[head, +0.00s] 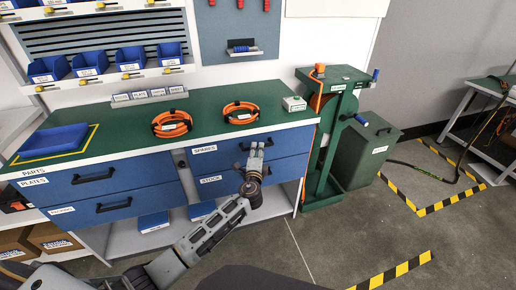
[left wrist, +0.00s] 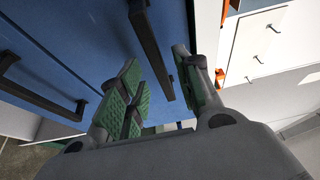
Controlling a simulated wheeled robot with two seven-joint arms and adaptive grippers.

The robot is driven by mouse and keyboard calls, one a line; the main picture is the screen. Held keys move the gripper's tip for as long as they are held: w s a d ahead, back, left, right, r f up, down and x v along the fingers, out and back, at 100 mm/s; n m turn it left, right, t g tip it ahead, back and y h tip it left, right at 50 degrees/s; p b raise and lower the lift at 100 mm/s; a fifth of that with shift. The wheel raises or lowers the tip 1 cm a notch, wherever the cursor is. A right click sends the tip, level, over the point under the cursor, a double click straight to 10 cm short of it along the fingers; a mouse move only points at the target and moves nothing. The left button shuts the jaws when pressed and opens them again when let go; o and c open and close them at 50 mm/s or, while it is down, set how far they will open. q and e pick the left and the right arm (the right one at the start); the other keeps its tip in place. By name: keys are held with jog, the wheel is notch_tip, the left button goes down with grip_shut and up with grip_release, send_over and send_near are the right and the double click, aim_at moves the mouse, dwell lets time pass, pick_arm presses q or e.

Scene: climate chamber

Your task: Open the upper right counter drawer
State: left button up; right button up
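The upper right drawer (head: 290,142), blue and labelled SPARES, looks closed under the green counter top. Its dark bar handle (head: 268,144) is partly hidden by my left gripper (head: 256,152). In the left wrist view, my left gripper (left wrist: 157,65) is open, with green pads on its fingers. The dark handle (left wrist: 152,48) shows in the gap between the fingers, against the blue drawer front (left wrist: 100,30). I see no clear contact with it. My right gripper is not in view.
The lower right drawer (head: 223,186) looks closed; another handle (left wrist: 38,88) shows in the left wrist view. Orange cable coils (head: 171,124) and a blue tray (head: 53,140) lie on the counter (head: 205,108). A green stand (head: 325,150) is close on the right. Floor beyond is partly clear.

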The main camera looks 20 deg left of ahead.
pick_arm(q)
jog(key=shift+x, duration=1.6)
grip_shut()
